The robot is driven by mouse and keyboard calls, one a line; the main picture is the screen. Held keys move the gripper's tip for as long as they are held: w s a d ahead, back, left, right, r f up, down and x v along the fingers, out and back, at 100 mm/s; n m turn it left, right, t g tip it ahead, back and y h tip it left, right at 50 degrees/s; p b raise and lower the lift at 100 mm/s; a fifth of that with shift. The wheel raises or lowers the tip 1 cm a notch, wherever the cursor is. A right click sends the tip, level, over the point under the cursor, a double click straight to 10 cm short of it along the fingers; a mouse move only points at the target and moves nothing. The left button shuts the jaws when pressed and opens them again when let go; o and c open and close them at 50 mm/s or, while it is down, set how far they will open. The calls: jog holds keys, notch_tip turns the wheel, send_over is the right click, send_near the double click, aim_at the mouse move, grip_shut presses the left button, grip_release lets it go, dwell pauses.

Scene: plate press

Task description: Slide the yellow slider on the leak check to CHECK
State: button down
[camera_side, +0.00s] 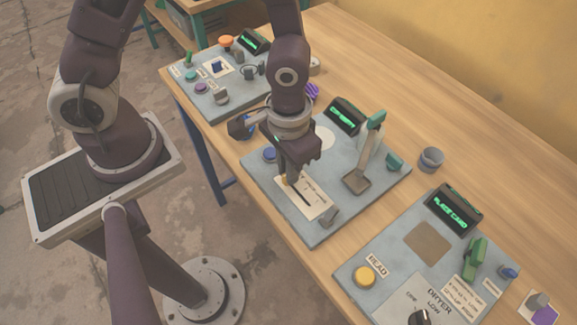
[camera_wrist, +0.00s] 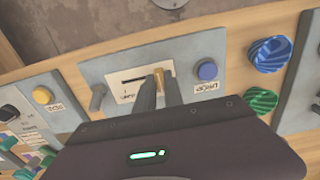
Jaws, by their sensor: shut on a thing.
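The leak check plate (camera_side: 306,193) is a pale plate with a dark straight slot on the middle grey panel (camera_side: 345,207). It also shows in the wrist view (camera_wrist: 128,87). The yellow slider (camera_wrist: 160,76) stands at the right end of the slot in the wrist view, on the side near the blue button (camera_wrist: 207,70). My gripper (camera_wrist: 160,92) is shut on the slider, with a finger on each side. In the side view my gripper (camera_side: 291,176) points down at the slot's upper-left end and mostly hides the slider. The plate's lettering is too small to read.
A lit display (camera_side: 345,115) is behind. Other panels lie at the back left and front right. A grey cup (camera_side: 430,159) stands on the table.

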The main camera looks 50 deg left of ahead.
jog(key=shift+d, duration=0.1)
jog(key=d, duration=0.3)
jog(key=shift+d, duration=0.15)
jog(key=c, duration=1.4)
grip_release()
jog(key=shift+c, duration=0.2)
notch_tip(320, 180, up, 7)
